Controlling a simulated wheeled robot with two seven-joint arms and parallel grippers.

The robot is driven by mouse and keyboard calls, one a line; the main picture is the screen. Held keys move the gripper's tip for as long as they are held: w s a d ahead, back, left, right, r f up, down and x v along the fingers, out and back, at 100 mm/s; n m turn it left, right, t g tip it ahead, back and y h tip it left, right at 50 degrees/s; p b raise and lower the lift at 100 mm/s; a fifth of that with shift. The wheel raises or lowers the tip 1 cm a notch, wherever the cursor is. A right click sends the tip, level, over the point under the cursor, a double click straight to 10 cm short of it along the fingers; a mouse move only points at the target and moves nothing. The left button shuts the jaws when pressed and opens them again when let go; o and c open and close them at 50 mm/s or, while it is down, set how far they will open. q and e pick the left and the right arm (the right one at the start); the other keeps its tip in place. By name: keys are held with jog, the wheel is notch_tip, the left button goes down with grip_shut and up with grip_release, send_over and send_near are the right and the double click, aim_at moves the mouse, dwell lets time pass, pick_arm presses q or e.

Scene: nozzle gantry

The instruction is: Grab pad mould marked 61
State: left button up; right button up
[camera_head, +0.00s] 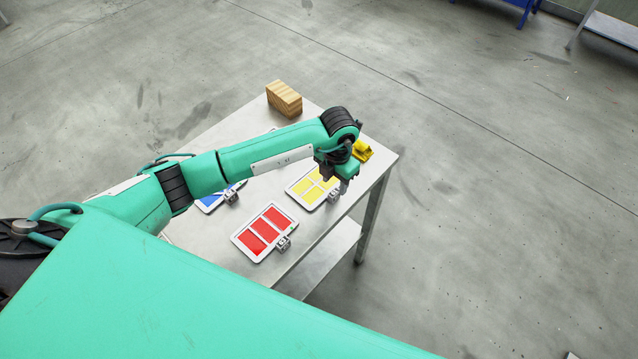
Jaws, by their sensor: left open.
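Three white pad moulds lie on the metal table (340,222). One has red pads (265,232) and is nearest me. One has yellow pads (312,188) and is on the right. One has blue pads (212,202) and is partly hidden behind my left arm. Each has a small grey block at its edge. I cannot read a number on any of them. My left gripper (335,187) is open and points down over the right part of the yellow mould, partly covering it. I cannot tell its height above it. My right gripper is out of view.
A wooden block (284,98) stands at the table's far corner. A yellow object (362,150) sits just beyond my left wrist near the right corner. A lower shelf (320,262) shows under the table.

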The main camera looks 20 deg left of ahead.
aim_at(334, 192)
pick_arm(q)
notch_tip(334, 192, down, 4)
jog(key=shift+s+p, duration=0.1)
jog(key=shift+p, duration=1)
jog(key=shift+f, duration=0.35)
grip_shut()
